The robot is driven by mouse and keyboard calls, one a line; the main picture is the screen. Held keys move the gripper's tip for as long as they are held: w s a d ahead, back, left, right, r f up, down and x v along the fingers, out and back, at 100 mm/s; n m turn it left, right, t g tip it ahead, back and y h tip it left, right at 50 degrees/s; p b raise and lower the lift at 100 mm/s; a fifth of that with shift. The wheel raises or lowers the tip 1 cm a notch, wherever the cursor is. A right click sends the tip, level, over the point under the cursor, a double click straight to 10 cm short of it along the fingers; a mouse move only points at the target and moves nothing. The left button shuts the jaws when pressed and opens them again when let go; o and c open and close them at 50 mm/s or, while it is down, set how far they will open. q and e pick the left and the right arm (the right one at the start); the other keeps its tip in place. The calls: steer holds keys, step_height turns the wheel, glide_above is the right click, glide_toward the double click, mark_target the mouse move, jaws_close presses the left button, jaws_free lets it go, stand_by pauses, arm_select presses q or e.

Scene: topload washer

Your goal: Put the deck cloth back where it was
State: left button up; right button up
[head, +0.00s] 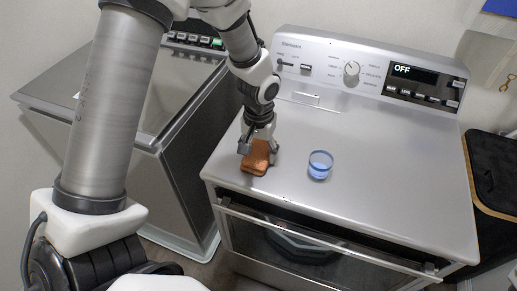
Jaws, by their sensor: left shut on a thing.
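The deck cloth (255,164) looks like a small folded orange-brown pad. It is at the left front part of the dryer-like machine's silver top (375,185). My left gripper (258,150) points down and is shut on the cloth, with its fingers at the cloth's upper part. I cannot tell whether the cloth touches the top or is just above it. My right gripper is not in view.
A small blue cup (320,164) stands right of the cloth. The control panel (365,70) with a knob and an OFF display is behind. A grey topload washer (130,100) stands left. A black-topped surface (495,170) is at right. The top's right part is clear.

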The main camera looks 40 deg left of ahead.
mark_target(259, 150)
arm_select(q)
steer(key=o, duration=1)
steer(key=shift+o, duration=0.5)
steer(key=shift+a+f, duration=0.1)
step_height(259, 150, up, 12)
steer(key=shift+r+b, duration=0.25)
steer(key=shift+b, duration=0.15)
steer(key=shift+w, duration=0.1)
